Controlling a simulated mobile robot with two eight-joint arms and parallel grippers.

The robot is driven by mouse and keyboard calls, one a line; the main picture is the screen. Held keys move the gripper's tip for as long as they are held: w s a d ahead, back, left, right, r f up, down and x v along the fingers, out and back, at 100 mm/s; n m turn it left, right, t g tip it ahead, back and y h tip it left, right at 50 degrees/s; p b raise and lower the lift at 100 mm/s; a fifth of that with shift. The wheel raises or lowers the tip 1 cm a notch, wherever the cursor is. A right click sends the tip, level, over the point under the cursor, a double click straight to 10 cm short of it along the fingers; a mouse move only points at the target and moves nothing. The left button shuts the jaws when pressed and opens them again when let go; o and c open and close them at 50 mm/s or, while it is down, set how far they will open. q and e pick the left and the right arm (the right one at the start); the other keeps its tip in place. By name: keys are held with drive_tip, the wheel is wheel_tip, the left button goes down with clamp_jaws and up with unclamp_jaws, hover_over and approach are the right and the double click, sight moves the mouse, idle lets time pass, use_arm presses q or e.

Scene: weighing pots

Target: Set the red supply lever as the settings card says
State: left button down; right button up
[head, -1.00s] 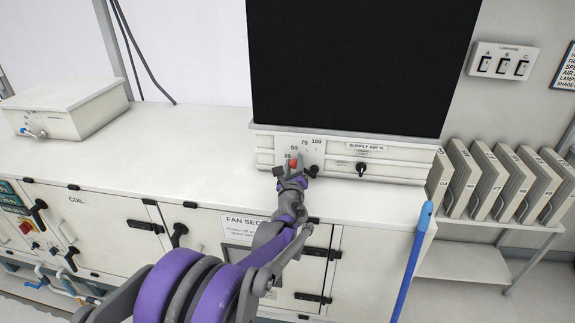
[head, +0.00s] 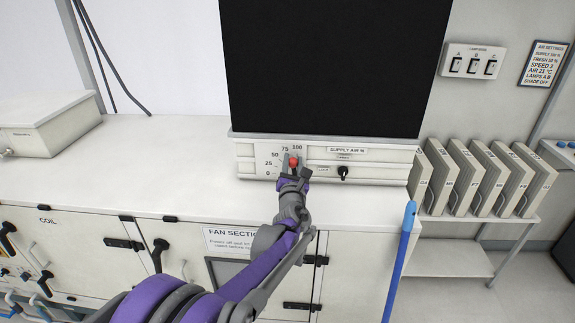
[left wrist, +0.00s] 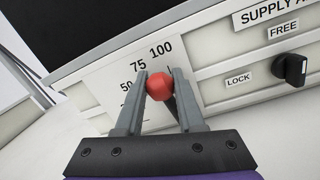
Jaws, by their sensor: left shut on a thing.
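The red supply lever knob (head: 293,161) is on the white supply air panel (head: 215,150), below a black screen. Its printed scale runs from 0 to 100. My left gripper (head: 291,163) is shut on the red knob, with a finger on each side (left wrist: 159,90). The settings card (head: 544,63) on the wall at upper right appears to read supply 100 %. My right gripper is not in view.
A black lock/free knob (head: 343,172) is right of the lever, also in the wrist view (left wrist: 291,69). A blue pole (head: 400,260) stands before the cabinet's right end. Several binders (head: 485,180) fill the right shelf. The worktop (head: 150,165) at left is mostly clear.

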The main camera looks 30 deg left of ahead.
use_arm(q)
drive_tip(key=shift+w+d+m, duration=0.25)
drive_tip(key=shift+d+m, duration=0.3)
drive_tip(key=shift+m, duration=0.35)
drive_tip(key=c, duration=0.5)
unclamp_jaws()
drive_tip(key=b+v, duration=0.1)
drive_tip(key=v, duration=0.9)
drive_tip(key=shift+s+d, duration=0.2)
drive_tip(key=shift+s, duration=0.15)
